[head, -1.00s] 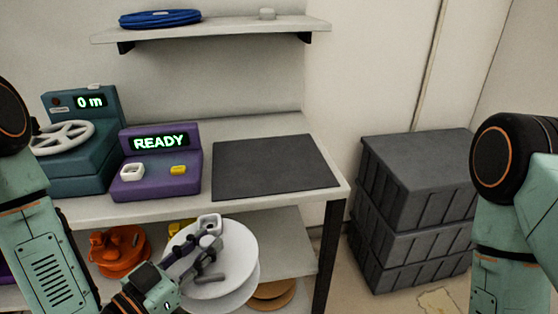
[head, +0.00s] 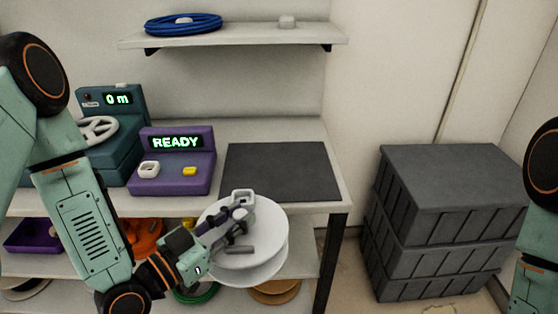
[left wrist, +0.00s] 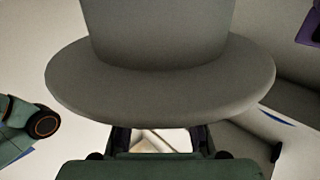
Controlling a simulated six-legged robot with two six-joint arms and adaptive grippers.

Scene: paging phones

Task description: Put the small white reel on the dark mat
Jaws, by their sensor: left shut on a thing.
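The small white reel (head: 268,222) is in my left gripper (head: 238,222), in front of the table's front edge and a little below the tabletop. The gripper is shut on it, and the reel's near flange faces up toward the head camera. In the left wrist view the reel (left wrist: 160,85) fills the upper middle and hides most of what lies beyond. The dark mat (head: 285,170) lies flat and bare on the right end of the table. The reel is apart from the mat. My right gripper is not in view.
A purple device (head: 172,180) reading READY and a teal machine (head: 105,155) reading 0 m stand left of the mat. A shelf (head: 250,38) holds a blue coil (head: 200,24). Stacked grey crates (head: 440,190) stand at right. An orange reel (head: 145,235) sits on the lower shelf.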

